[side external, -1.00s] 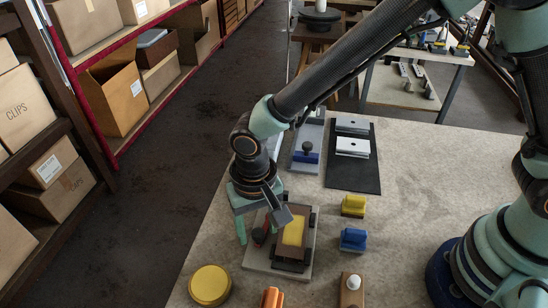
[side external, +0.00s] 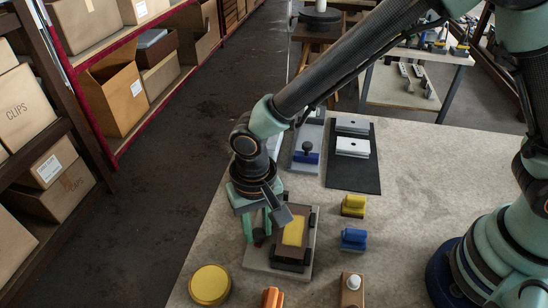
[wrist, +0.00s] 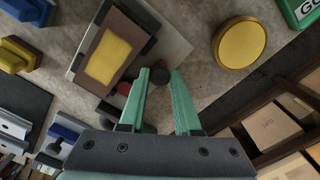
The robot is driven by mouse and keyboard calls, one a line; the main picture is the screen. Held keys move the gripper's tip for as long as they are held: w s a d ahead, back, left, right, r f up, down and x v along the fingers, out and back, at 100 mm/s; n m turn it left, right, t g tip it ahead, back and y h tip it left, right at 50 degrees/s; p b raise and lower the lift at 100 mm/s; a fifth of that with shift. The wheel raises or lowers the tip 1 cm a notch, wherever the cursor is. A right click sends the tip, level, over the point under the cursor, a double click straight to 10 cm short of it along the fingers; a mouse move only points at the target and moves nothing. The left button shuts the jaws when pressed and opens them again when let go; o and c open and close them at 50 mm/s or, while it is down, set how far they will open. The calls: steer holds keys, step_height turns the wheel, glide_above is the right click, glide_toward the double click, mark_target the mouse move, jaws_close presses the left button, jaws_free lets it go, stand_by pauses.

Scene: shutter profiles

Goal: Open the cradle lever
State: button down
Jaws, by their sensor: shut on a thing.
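The cradle (side external: 285,262) is a grey plate with a dark, brown-topped block and a yellow pad (side external: 293,231). It also shows in the wrist view (wrist: 168,38). The cradle lever (side external: 259,237), dark with red, is at the left side of the block, partly hidden by my fingers. My gripper (side external: 258,236) points down beside the block and is shut on the lever. In the wrist view, my green fingers (wrist: 160,72) are on either side of the dark lever part (wrist: 150,115); its exact tilt is hard to tell.
A round yellow disc (side external: 210,285) lies in front left. Yellow (side external: 353,206) and blue (side external: 354,239) blocks sit to the right, with an orange piece (side external: 272,298) and a white-knobbed block (side external: 352,290) in front. A black mat (side external: 353,180) with profiles lies behind.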

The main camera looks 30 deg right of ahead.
steer(key=shift+w+a, duration=0.1)
steer(key=shift+w, duration=0.05)
stand_by(0.8)
steer(key=w+m, duration=0.1)
steer(key=m, duration=0.2)
steer(key=shift+w+a+m, duration=0.4)
steer(key=w+m, duration=0.1)
steer(key=m, duration=0.1)
steer(key=w+m, duration=0.1)
steer(key=m, duration=0.1)
steer(key=shift+w+a+m, duration=0.1)
steer(key=shift+w+m, duration=0.2)
steer(key=shift+w, duration=0.05)
steer(key=w+m, duration=0.1)
steer(key=m, duration=0.1)
steer(key=w+m, duration=0.1)
steer(key=m, duration=0.1)
steer(key=shift+w+d, duration=0.2)
steer(key=shift+d, duration=0.2)
steer(key=shift+w+d+m, duration=0.3)
steer(key=shift+w+m, duration=0.05)
steer(key=shift+m, duration=0.55)
steer(key=shift+w+d+m, duration=0.25)
steer(key=shift+w+m, duration=0.1)
steer(key=shift+m, duration=0.55)
steer(key=c, duration=0.6)
jaws_free()
